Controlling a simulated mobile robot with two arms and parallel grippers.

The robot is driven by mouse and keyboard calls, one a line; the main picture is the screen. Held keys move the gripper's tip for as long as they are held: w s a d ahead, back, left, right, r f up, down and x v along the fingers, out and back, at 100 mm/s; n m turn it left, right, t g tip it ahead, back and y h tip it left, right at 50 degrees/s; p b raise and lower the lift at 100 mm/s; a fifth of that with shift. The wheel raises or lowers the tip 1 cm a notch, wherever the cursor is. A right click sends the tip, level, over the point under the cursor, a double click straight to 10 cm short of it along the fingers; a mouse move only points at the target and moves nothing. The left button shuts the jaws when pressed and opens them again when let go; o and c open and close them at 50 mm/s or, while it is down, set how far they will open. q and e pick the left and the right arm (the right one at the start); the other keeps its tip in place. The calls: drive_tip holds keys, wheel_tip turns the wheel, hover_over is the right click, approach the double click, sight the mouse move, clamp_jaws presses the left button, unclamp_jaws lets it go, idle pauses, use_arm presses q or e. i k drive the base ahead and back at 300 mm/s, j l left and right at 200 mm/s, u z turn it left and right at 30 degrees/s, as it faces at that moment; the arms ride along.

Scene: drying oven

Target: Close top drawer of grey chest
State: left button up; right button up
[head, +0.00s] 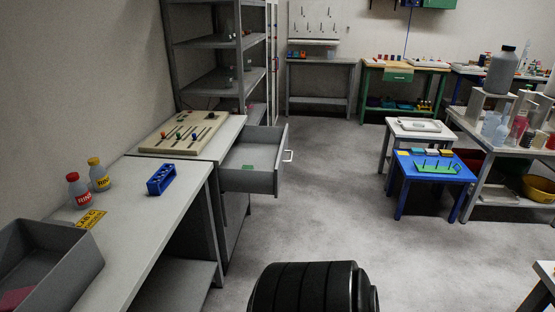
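The grey chest (234,207) stands at the left, beyond the near workbench and against the shelving. Its top drawer (246,181) is pulled out to the right and open at the top. A small green item (248,168) lies inside it. A pale bar handle (288,156) is on the drawer's front. A beige board with coloured knobs (186,134) lies on top of the chest. Neither of my grippers shows in the head view.
A near workbench (150,222) on the left carries a grey bin (78,252), bottles and a blue rack (161,180). A blue table (405,190) and white tables stand at the right. The grey floor (330,200) between is clear.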

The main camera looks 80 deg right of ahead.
sight(265, 148)
drive_tip(key=z, duration=0.5)
drive_tip(key=l+z, duration=0.15)
drive_tip(key=z, duration=0.35)
drive_tip(key=l+z, duration=0.1)
drive_tip(key=z, duration=0.85)
drive_tip(key=i+l+z, duration=0.15)
drive_tip(key=l, duration=0.25)
drive_tip(key=i+l+z, duration=0.2)
drive_tip(key=l, duration=0.2)
drive_tip(key=k, duration=0.1)
